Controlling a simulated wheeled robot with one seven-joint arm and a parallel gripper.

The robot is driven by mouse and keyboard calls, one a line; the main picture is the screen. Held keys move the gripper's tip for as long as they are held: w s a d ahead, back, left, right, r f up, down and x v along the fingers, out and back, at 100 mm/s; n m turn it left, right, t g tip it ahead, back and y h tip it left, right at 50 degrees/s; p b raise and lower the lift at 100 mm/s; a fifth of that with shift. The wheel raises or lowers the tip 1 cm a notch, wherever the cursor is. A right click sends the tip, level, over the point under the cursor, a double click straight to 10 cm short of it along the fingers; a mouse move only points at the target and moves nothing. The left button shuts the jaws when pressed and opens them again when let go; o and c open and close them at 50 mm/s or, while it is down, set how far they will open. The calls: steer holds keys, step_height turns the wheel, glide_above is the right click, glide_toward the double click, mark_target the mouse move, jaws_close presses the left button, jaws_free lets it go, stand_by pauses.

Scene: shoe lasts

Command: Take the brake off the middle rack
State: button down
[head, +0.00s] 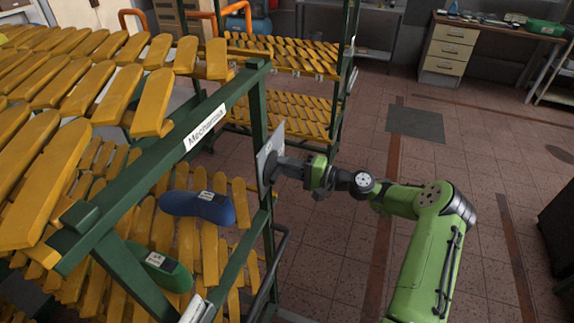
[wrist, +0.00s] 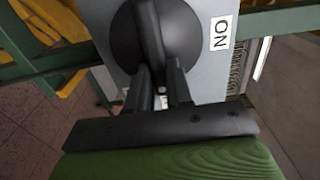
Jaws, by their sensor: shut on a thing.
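My gripper (head: 283,169) reaches from the right to the post of the green rack (head: 225,103) in the head view. The brake is a grey plate (wrist: 199,15) with a round black knob (wrist: 160,50) on it. The fingers of my gripper (wrist: 162,85) are shut on the knob's raised bar (wrist: 148,28). In the head view the plate (head: 268,148) is seen nearly edge-on, and the knob is mostly hidden.
The rack holds many yellow shoe lasts (head: 115,95), with a blue last (head: 197,206) and a green last (head: 160,264) lower down. Another rack (head: 335,75) stands behind. A desk with drawers (head: 449,47) is at the back right. The tiled floor right of the rack is open.

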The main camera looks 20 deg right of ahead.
stand_by(0.4)
steer(key=c, duration=1)
jaws_free()
steer(key=b+v, duration=0.1)
steer(key=v, duration=1.5)
steer(key=shift+b, duration=0.3)
